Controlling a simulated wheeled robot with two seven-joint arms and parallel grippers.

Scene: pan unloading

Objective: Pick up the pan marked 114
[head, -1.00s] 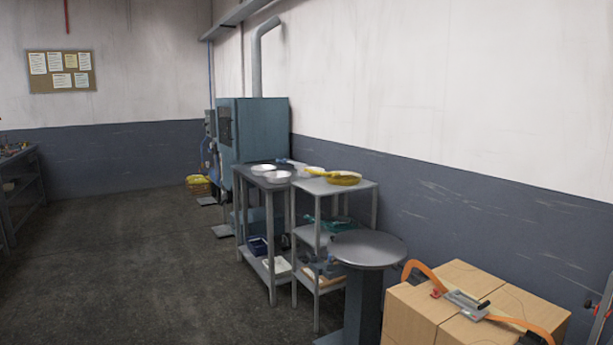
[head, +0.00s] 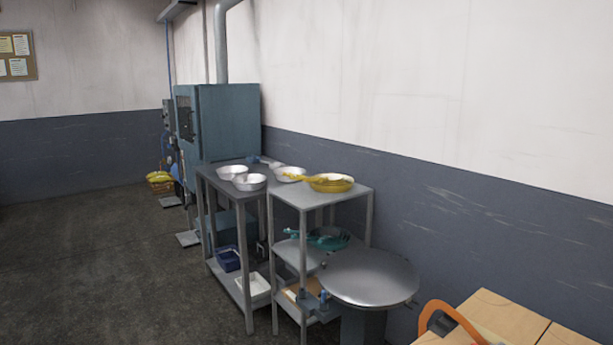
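Several pans stand on the tops of two grey metal tables side by side. Silver pans (head: 233,172) and (head: 249,182) sit on the left table (head: 222,181), and another silver pan (head: 289,174) stands farther back near the joint between the tables. A yellow pan (head: 331,184) sits on the right table (head: 312,203), with a yellow long-handled thing lying at its left side. No marking such as 114 can be read on any pan from here. Neither of my grippers shows in the view.
A round grey pedestal table (head: 368,278) stands in front of the right table. A blue-green cabinet (head: 228,122) stands behind the tables. The floor (head: 100,250) at the left is clear.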

